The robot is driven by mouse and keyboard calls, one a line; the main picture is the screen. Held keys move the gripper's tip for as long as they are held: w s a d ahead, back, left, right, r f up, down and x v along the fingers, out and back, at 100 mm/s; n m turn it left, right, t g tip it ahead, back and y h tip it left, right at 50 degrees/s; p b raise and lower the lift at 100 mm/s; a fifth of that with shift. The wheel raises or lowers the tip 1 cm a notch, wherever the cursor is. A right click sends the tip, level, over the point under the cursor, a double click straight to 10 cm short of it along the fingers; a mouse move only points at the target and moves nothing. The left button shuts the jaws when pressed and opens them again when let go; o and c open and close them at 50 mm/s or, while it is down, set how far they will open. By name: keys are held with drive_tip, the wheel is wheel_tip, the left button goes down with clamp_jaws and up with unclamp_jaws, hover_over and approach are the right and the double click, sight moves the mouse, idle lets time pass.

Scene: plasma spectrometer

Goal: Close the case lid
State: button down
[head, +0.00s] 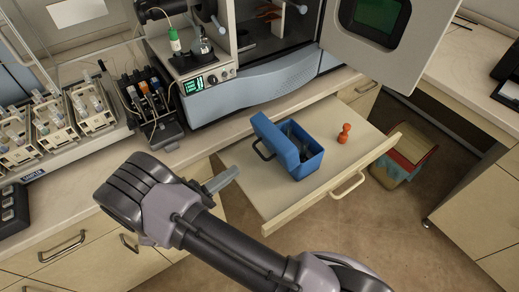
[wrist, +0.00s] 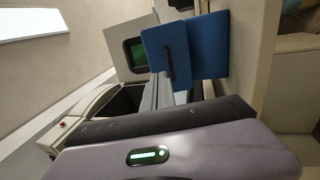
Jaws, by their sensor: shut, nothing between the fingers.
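The blue case (head: 310,166) sits on the pulled-out drawer (head: 277,205). Its blue lid (head: 272,138) stands raised on the left side, and dark contents show inside the case. A dark handle (head: 263,151) is on the lid's outer face. My gripper (head: 236,172) is shut and empty, to the left of the lid and apart from it in the head view. In the wrist view the lid (wrist: 204,48) fills the upper middle with its handle (wrist: 168,66), beyond my grey fingers (wrist: 168,88). Whether the fingers touch the lid cannot be told there.
An orange-red object (head: 344,133) stands on the drawer right of the case. The spectrometer (head: 275,95) is behind, with its door (head: 400,70) open at upper right. Sample racks (head: 50,125) are on the left bench. A bin (head: 400,160) stands on the floor right of the drawer.

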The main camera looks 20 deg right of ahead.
sight(270, 145)
drive_tip(key=b+x, duration=0.2)
drive_tip(key=x, duration=0.8)
drive_tip(key=shift+w+d+b, duration=0.15)
drive_tip(key=shift+d+b, duration=0.05)
drive_tip(key=shift+b, duration=0.1)
drive_tip(key=shift+r, duration=0.15)
